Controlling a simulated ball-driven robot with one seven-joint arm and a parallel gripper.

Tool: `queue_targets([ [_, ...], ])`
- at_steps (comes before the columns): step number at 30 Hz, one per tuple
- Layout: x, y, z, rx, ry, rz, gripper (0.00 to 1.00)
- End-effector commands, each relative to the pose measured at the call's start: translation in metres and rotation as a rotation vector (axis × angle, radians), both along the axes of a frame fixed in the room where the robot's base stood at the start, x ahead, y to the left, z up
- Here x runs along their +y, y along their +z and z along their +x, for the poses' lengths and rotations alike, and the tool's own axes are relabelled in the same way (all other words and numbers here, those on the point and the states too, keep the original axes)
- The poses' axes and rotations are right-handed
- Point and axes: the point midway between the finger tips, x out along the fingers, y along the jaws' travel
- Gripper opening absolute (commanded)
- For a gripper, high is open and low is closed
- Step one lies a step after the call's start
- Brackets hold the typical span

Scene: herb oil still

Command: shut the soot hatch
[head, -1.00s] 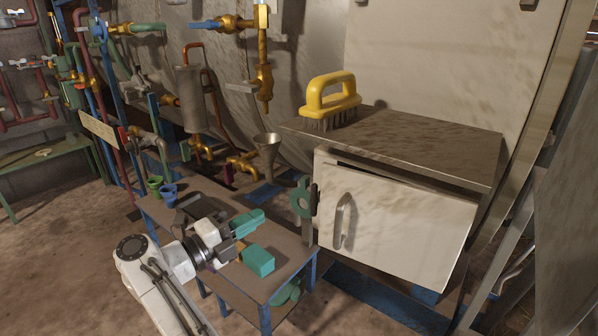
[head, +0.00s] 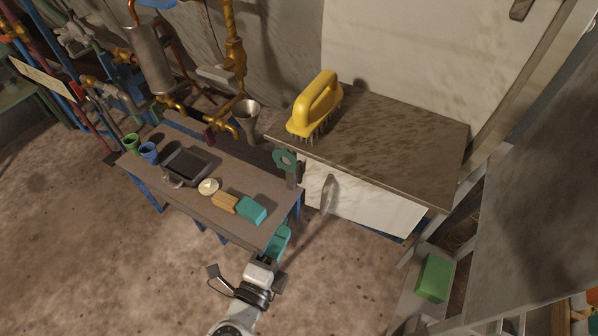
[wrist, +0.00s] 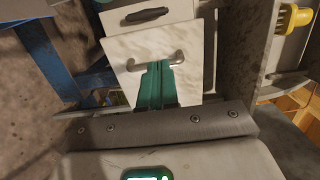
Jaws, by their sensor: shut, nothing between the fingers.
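The soot hatch is a pale, mottled door (head: 372,207) on the front of a metal cabinet, with an upright bar handle (head: 327,194) near its left edge. The cabinet top hides its upper edge, so how far it stands ajar is hard to tell in the head view now. My gripper (head: 279,240) is low, to the left of and in front of the hatch, beyond the small table's front edge. Its teal fingers are shut and empty. In the wrist view the fingers (wrist: 156,86) point toward the pale door (wrist: 190,85) and overlap its handle (wrist: 178,57); contact cannot be told.
A yellow brush (head: 316,104) lies on the cabinet top (head: 400,135). A green ringed piece (head: 287,161) stands beside the hatch's left edge. The small table (head: 240,185) holds cups, a tray and blocks. A green block (head: 433,277) lies right. The foreground floor is open.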

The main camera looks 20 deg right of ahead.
Motion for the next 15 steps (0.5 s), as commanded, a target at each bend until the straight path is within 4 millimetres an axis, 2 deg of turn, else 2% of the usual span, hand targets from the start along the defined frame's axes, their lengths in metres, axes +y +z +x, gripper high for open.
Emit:
queue_targets([
  [5, -0.014, -0.001, 0.012, -0.001, -0.003, -0.001, 0.00],
  [15, -0.063, -0.001, 0.057, 0.000, -0.004, -0.001, 0.00],
])
